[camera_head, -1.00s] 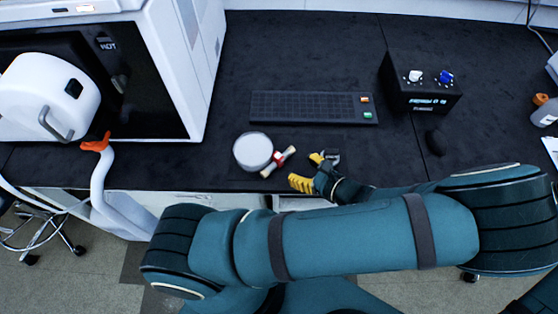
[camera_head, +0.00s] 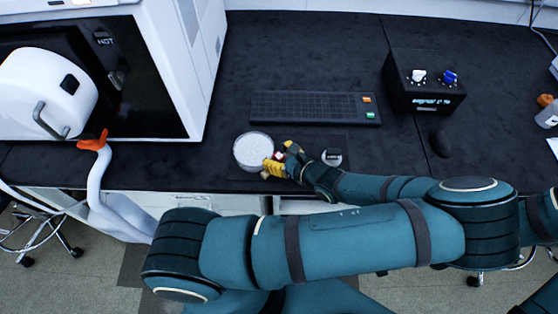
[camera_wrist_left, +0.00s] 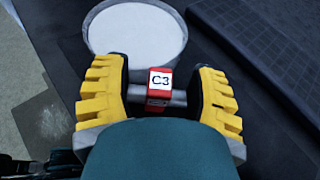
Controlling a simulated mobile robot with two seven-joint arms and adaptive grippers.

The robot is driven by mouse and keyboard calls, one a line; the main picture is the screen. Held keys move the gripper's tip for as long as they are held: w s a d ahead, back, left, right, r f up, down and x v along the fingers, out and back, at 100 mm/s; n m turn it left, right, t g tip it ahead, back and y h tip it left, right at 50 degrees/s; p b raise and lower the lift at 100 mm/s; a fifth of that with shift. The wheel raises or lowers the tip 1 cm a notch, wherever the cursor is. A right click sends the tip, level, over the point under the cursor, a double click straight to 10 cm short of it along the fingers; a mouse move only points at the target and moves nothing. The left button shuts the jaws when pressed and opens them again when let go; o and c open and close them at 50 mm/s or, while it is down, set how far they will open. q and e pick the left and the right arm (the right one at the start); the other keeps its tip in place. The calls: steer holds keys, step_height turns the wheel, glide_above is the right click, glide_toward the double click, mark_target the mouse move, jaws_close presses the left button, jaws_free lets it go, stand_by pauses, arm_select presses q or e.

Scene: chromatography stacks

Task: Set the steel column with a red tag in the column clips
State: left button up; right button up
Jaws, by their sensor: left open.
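The steel column with a red tag (camera_wrist_left: 160,83) lies on the dark bench beside a round white dish; its tag reads C3. In the head view only its red tag (camera_head: 279,155) shows clearly, the rest hidden by my gripper. My left gripper (camera_head: 279,161) has its yellow fingers on either side of the column. In the left wrist view the fingers stand apart, with a gap on both sides of the tag. I cannot make out the column clips for certain; a small round grey thing with a dark block (camera_head: 332,157) sits right of the gripper. My right gripper is not in view.
The white dish (camera_head: 248,150) stands close to the gripper's left. A white instrument (camera_head: 165,60) stands at the left. The back bench is clear.

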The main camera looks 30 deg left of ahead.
mark_target(279, 155)
arm_select(q)
jaws_close()
steer(key=shift+r, duration=0.1)
step_height(279, 155, up, 10)
steer(key=p, duration=0.3)
steer(key=w+d+r+m+t+h, duration=0.2)
steer(key=w+d+m+t, duration=0.3)
steer(key=w, duration=0.4)
steer(key=shift+w+d+r+h, duration=0.3)
steer(key=shift+d+h, duration=0.1)
steer(key=shift+d, duration=0.45)
steer(key=shift+f, duration=0.15)
